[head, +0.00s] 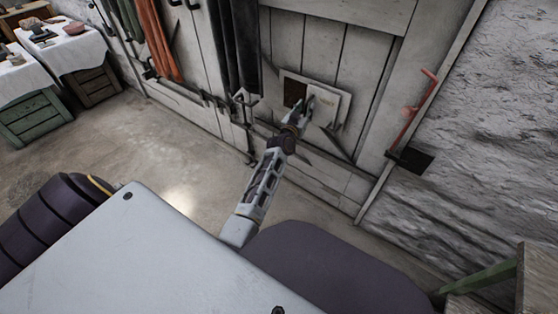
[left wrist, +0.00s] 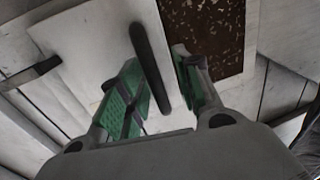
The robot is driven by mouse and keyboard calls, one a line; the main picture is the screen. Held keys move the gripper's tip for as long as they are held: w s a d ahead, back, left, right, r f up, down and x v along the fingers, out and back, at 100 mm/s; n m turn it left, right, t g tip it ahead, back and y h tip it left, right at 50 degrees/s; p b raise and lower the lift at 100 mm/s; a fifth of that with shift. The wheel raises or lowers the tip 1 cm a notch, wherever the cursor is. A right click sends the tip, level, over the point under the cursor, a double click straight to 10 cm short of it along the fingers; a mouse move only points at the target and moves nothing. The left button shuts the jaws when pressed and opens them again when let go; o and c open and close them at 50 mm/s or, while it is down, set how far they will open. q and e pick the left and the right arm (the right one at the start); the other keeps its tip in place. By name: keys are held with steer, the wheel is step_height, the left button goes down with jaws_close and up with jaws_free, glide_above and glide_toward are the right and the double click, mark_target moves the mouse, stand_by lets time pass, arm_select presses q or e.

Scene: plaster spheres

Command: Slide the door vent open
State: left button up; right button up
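The door vent is a pale frame (head: 345,108) low on the grey plank door (head: 358,62). A pale sliding panel (head: 326,101) covers its right part, and a dark brown opening (head: 294,93) shows on its left. In the left wrist view the panel (left wrist: 95,50) carries a dark upright bar handle (left wrist: 150,65), with the brown speckled opening (left wrist: 207,35) to its right. My left gripper (head: 299,108) is at the vent. In the left wrist view its green-padded fingers (left wrist: 159,92) stand apart on either side of the handle, with gaps showing. My right gripper is not in view.
A red lever (head: 412,110) is on the rough wall right of the door. Dark and orange cloths (head: 158,40) hang left of the vent. Tables with white cloths (head: 75,50) stand at the far left. The concrete floor (head: 130,140) between is clear.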

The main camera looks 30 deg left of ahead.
arm_select(q)
steer(key=shift+w+a+b, duration=0.5)
steer(key=shift+a+b, duration=3.55)
steer(key=shift+a, duration=2.25)
steer(key=shift+s+d+p, duration=0.85)
steer(key=shift+s+p, duration=1.3)
steer(key=shift+s, duration=4.75)
steer(key=s+d+f+g+h+p, duration=0.1)
steer(key=s+d+f+g+p, duration=0.3)
steer(key=f+p, duration=0.4)
steer(key=s+d+f+m+g+h+p, duration=0.1)
steer(key=s+d+f+g+p, duration=0.2)
steer(key=s+d+f+p, duration=0.3)
steer(key=shift+d+f+g+p, duration=0.55)
steer(key=shift+f+p, duration=0.95)
steer(key=shift+f, duration=2.4)
